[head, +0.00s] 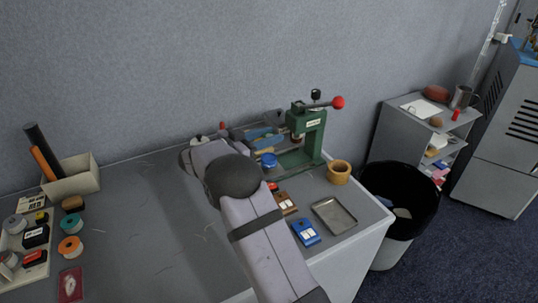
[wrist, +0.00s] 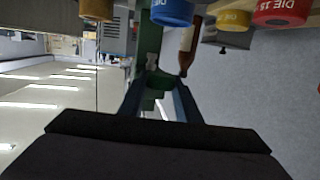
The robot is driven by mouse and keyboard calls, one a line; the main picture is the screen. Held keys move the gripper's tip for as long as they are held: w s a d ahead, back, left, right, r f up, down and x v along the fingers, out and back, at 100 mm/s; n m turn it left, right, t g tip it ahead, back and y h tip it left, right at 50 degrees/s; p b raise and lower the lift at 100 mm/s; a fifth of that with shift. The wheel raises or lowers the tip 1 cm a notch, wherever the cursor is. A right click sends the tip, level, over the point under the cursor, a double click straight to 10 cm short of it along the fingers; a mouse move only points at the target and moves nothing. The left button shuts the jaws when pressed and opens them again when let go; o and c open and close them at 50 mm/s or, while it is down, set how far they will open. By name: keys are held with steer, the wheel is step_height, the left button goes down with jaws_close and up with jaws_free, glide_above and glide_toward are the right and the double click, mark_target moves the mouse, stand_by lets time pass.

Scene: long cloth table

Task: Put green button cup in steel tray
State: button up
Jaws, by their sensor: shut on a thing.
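The steel tray (head: 334,216) is a shallow grey rectangle near the right front edge of the table in the head view. It looks empty. In the wrist view my gripper (wrist: 160,88) is shut on a small green thing (wrist: 159,82), which appears to be the green button cup, held between the fingertips. The fingers cover part of it. In the head view my own arm hides the gripper and the cup. The wrist view does not show the tray.
A green press (head: 306,135) with a red-knobbed lever stands at the back right. A black bin (head: 400,195) stands off the table's right end. The table's middle left is clear.

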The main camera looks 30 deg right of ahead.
mark_target(269, 159)
steer(key=shift+f+p, duration=0.55)
steer(key=shift+f, duration=2.7)
steer(key=shift+f, duration=0.15)
steer(key=shift+s+f, duration=0.15)
steer(key=shift+f, duration=0.55)
steer(key=o, duration=1.1)
steer(key=shift+f+b, duration=0.1)
steer(key=shift+b, duration=0.2)
steer(key=shift+c, duration=0.2)
